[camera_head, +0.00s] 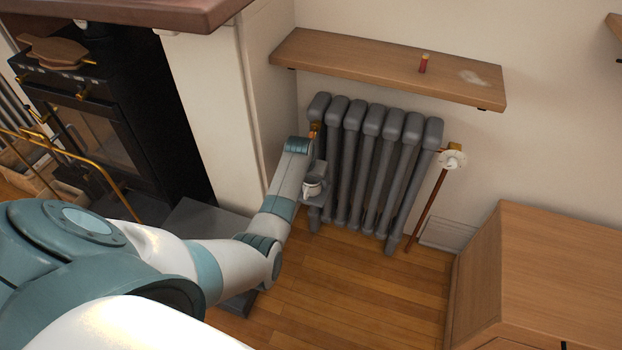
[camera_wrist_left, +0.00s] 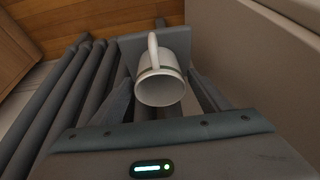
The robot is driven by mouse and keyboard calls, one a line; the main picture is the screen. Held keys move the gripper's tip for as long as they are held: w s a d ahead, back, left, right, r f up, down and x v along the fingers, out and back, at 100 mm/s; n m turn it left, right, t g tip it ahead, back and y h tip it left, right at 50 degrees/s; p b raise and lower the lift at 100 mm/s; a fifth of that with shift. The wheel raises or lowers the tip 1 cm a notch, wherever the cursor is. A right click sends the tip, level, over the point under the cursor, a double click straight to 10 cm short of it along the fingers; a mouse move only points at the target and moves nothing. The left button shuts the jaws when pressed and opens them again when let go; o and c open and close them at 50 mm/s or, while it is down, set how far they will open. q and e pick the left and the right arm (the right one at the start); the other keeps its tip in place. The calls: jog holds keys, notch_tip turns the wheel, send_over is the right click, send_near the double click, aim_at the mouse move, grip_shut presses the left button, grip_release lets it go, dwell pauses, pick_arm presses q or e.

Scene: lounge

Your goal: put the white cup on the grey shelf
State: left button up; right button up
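The white cup (camera_wrist_left: 161,88) has a dark band and sits between the two fingers of my left gripper (camera_wrist_left: 160,78), with its handle toward the top of the left wrist view. The fingers appear to press on its sides. A flat grey plate, seemingly the grey shelf (camera_wrist_left: 178,40), lies behind the cup; I cannot tell whether the cup touches it. In the head view the cup (camera_head: 311,187) is small, in front of the radiator, with my left gripper (camera_head: 314,180) around it. My right gripper is not in view.
The grey radiator (camera_head: 370,165) stands right beside the cup. A black stove (camera_head: 120,110) is at the left, and a wooden cabinet (camera_head: 550,270) at the right. Open floor lies in front.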

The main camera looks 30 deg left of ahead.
pick_arm(q)
jog(key=shift+r, duration=0.1)
jog(key=shift+s+r, duration=0.1)
jog(key=shift+r, duration=0.35)
jog(key=p+v, duration=0.2)
jog(key=v, duration=0.9)
jog(key=shift+s+p, duration=0.2)
jog(key=shift+p, duration=0.2)
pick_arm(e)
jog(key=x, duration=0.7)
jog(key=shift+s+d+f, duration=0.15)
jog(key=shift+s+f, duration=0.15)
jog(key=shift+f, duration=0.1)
pick_arm(q)
jog(key=shift+d+r, duration=0.1)
